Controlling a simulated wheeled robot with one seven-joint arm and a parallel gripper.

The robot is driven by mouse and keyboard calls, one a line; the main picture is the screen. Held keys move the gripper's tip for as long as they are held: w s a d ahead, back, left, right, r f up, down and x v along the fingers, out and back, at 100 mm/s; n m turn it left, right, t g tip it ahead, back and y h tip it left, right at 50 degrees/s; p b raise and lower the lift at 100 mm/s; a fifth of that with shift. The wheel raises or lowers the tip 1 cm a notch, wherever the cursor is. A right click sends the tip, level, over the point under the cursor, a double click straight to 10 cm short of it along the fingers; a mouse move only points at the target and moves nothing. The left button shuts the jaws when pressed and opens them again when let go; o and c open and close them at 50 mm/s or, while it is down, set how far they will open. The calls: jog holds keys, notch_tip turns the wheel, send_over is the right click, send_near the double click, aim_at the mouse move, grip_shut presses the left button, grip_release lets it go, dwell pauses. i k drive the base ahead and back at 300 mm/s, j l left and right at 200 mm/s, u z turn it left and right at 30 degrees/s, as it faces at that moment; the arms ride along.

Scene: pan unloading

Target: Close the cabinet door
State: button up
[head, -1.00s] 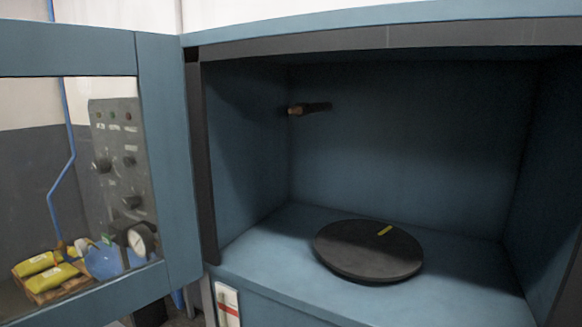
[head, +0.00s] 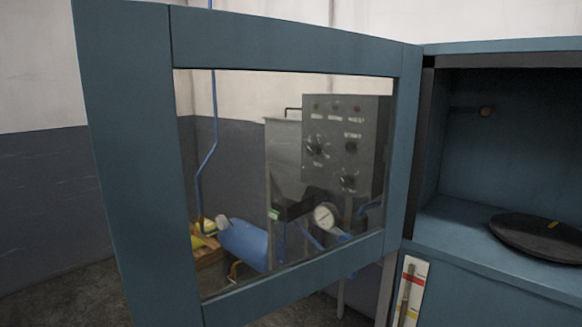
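The blue cabinet door (head: 128,160) stands wide open on the left side of the head view, with a large window in its frame. It joins the cabinet (head: 480,262) along the cabinet's left edge. The cabinet's inside is open to view at the right, cut off by the picture's edge. A dark round plate (head: 540,240) lies on the cabinet floor. My gripper is not in view.
Through the door's window show a grey control panel (head: 345,140), a round gauge (head: 325,216) and a blue tank (head: 243,243). A white strip with coloured marks (head: 410,290) is on the cabinet front below the opening. Bare floor (head: 60,297) shows at the lower left.

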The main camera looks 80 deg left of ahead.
aim_at(129, 52)
jog(key=k+j+u, duration=0.2)
jog(key=k+j, duration=0.2)
jog(key=k+j+u, duration=0.2)
jog(key=k+j, duration=0.2)
jog(key=k+j+u, duration=0.2)
jog(key=k+j, duration=0.15)
jog(key=j, duration=0.3)
jog(key=j+u, duration=0.1)
jog(key=j, duration=0.55)
jog(key=i+j, duration=0.15)
jog(key=j, duration=0.5)
jog(key=u, duration=0.05)
